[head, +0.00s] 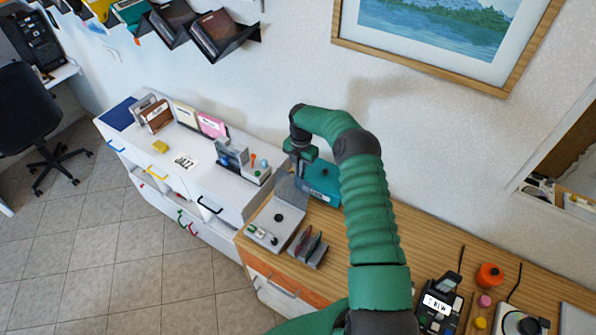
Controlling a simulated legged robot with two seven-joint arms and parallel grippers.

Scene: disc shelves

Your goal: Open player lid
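A light grey player (276,222) with a dark round hub and small knobs sits on the wooden cabinet top, near its left end. A darker grey panel, seemingly its lid (289,191), stands raised at the player's back edge. My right arm reaches over from the lower right and bends down. Its gripper (301,168) is at the upper edge of the lid, in front of a teal box (321,182). The fingers are small and dark here, so I cannot tell whether they touch or hold the lid. My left gripper is out of view.
A dark rack with discs (309,248) stands right of the player. The white cabinet (185,150) at left holds cases and small items. A black device (437,305), an orange object (489,275) and another white device (520,320) lie at lower right. The wall is close behind.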

